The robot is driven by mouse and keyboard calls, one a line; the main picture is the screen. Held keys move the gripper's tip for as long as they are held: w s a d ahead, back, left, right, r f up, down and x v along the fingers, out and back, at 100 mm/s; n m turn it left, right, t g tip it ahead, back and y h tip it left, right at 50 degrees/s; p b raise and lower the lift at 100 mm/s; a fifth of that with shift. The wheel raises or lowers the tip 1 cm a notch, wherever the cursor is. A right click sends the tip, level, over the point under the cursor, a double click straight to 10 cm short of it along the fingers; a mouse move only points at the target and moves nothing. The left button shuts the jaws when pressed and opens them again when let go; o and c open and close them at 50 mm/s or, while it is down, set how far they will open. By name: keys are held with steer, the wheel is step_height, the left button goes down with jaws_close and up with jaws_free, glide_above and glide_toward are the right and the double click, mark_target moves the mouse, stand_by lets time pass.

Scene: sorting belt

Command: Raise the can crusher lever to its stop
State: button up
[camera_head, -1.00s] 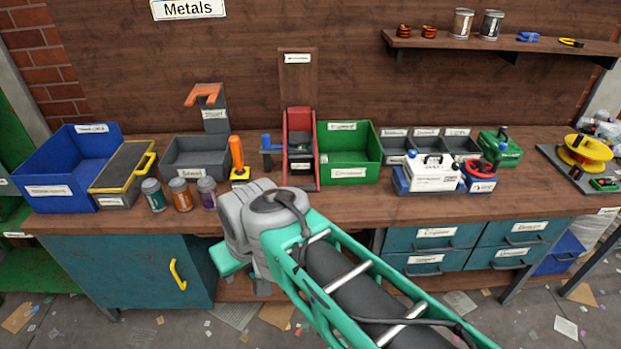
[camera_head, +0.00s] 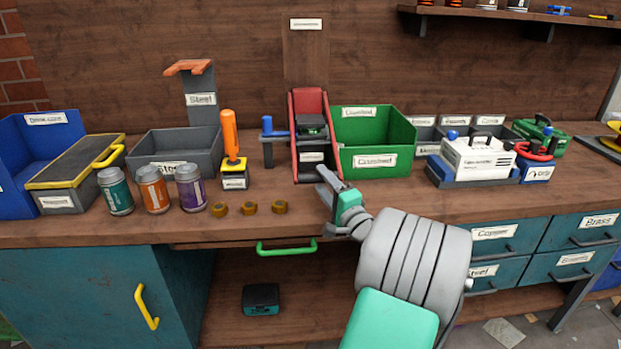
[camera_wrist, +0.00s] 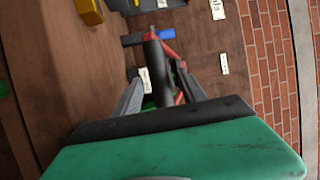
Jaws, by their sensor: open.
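The can crusher (camera_head: 309,92) stands at the back middle of the bench, a red frame with dark parts inside and a label low on its front. The handle also shows in the wrist view (camera_wrist: 150,37), beyond my fingers. My gripper (camera_head: 325,182) is open at the crusher's front, low and right of the blue handle. In the wrist view, a dark bar-like part (camera_wrist: 156,68) shows between the fingers; I cannot tell whether they touch it.
A green bin (camera_head: 400,137) stands close on the crusher's right. An upright orange handle (camera_head: 230,133) on a yellow base is to the left. Three cans, including a purple one (camera_head: 190,188), and three brass nuts (camera_head: 249,208) lie along the front edge. A grey bin (camera_head: 172,140) is behind the cans.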

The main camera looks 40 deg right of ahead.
steer(key=x, duration=0.5)
steer(key=shift+w, duration=0.3)
jaws_close()
stand_by(1.0)
